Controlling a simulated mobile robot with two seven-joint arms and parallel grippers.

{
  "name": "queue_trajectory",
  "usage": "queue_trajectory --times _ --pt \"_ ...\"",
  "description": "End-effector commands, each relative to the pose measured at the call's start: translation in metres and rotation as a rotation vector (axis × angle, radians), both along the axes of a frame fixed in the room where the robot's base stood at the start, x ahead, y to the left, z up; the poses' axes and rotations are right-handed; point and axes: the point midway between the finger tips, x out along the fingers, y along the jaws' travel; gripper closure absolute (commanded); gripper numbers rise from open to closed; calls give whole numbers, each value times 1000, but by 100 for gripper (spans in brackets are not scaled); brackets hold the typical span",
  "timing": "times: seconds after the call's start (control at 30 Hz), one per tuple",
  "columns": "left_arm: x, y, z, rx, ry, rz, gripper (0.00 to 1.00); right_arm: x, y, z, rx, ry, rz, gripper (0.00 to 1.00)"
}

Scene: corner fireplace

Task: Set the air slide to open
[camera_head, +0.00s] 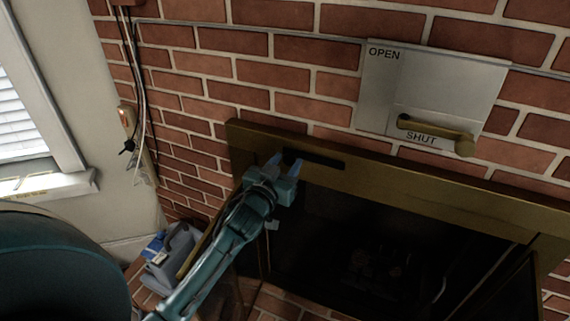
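A grey metal plate (435,85) on the brick wall is marked OPEN at its upper left and SHUT at its bottom. A brass handle (436,133) lies across its lower part, right beside the word SHUT. A narrow dark slot (322,160) also shows in the brass fireplace frame; I cannot tell whether it belongs to the air slide. My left gripper (284,164) is open, its two blue fingertips apart, in front of the brass frame at the slot's left end. Nothing shows between the fingertips; contact with the frame is unclear. It is well left of the handle. My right gripper is not in view.
The brass frame (420,187) surrounds a dark firebox (370,235). A grey-blue container (172,255) stands on the floor at lower left. Cables (140,85) hang down the wall corner, and a window (22,115) is at far left. The brick wall before the plate is clear.

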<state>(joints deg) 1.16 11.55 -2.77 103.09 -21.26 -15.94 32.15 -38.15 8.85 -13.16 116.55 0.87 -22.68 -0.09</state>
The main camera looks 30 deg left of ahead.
Motion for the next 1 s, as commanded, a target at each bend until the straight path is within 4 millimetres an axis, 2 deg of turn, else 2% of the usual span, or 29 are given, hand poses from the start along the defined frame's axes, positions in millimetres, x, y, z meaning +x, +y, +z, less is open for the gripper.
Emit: queue_trajectory --times 0.07,0.47,0.73,1.0 --pt "0 0 0 0 0 0 67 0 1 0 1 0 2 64" --pt "0 0 0 0 0 0 100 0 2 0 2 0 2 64" --pt "0 -4 0 -2 0 0 100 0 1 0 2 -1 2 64" --pt "3 -49 -1 -10 -1 0 100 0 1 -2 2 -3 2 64"
